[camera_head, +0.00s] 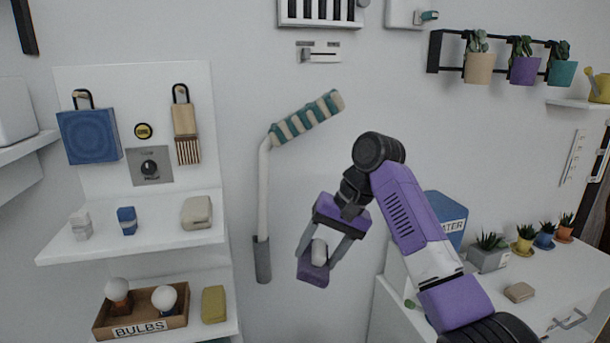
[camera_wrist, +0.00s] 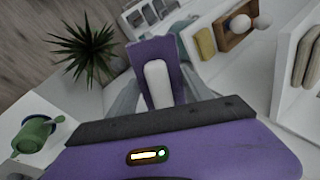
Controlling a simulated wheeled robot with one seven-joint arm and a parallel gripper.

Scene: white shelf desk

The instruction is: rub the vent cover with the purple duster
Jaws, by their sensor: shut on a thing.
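The purple duster (camera_head: 312,279) is a purple block with a rounded whitish handle. My gripper (camera_head: 320,252) is shut on this handle, and the duster hangs in the air in front of the wall. In the wrist view the purple duster (camera_wrist: 150,48) shows beyond the jaws, with the pale handle between the fingers of my gripper (camera_wrist: 158,88). The vent cover (camera_head: 329,22), white-framed with dark vertical slots, is on the wall at the top of the head view, cut off by the picture edge. It is well above my gripper, apart from the duster.
A striped teal-and-cream tool (camera_head: 307,117) on a bent pole is on the wall below the vent cover. A slider plate (camera_head: 318,56) sits between them. White shelves (camera_head: 130,243) with small items stand left; a white desk (camera_head: 575,270) with plants stands right. Potted plants (camera_head: 478,68) hang upper right.

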